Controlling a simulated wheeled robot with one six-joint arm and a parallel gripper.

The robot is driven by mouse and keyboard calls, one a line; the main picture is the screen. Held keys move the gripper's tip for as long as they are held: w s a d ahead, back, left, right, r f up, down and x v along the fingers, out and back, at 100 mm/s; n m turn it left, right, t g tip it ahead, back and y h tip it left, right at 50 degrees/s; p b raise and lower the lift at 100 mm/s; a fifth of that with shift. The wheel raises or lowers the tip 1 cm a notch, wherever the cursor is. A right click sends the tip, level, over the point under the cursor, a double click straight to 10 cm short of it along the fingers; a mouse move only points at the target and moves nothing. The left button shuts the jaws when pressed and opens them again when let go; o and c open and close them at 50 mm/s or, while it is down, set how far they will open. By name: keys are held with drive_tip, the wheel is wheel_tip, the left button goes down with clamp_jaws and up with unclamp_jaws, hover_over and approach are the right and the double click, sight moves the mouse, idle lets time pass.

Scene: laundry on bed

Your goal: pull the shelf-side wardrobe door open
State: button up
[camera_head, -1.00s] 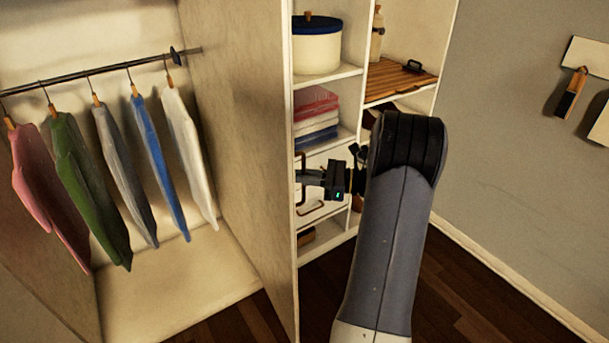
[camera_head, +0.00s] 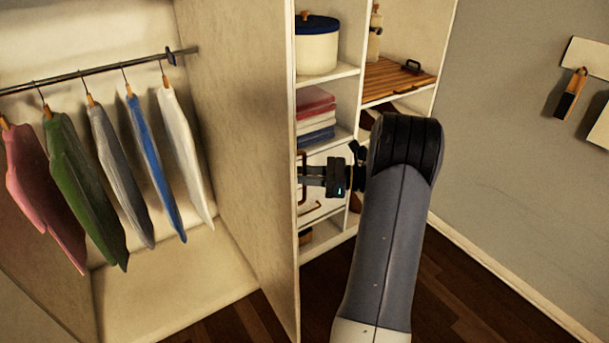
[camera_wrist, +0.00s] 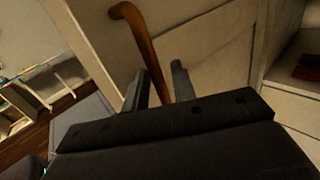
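My gripper (camera_head: 303,173) is at this handle, pointing left. In the wrist view, the curved brown handle (camera_wrist: 139,27) passes between the two dark fingers (camera_wrist: 158,82). The fingers are apart, with a visible gap beside the handle.
Several garments (camera_head: 110,180) hang from a rail (camera_head: 100,72) at left. Open shelves (camera_head: 330,75) behind my arm hold a white pot (camera_head: 317,52), folded cloths (camera_head: 315,112) and a wooden slatted board (camera_head: 395,78). A grey wall (camera_head: 525,170) is at right, with bare dark floor (camera_head: 460,295) before it.

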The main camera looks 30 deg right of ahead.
drive_tip(key=b+v, duration=0.1)
drive_tip(key=v, duration=1)
drive_tip(key=shift+b, duration=0.35)
drive_tip(key=shift+w+a, duration=0.1)
drive_tip(key=p+x, duration=0.1)
drive_tip(key=x, duration=1)
drive_tip(key=shift+p, duration=0.4)
drive_tip(key=shift+a, duration=0.35)
drive_tip(key=shift+d, duration=0.15)
drive_tip(key=shift+f, duration=0.15)
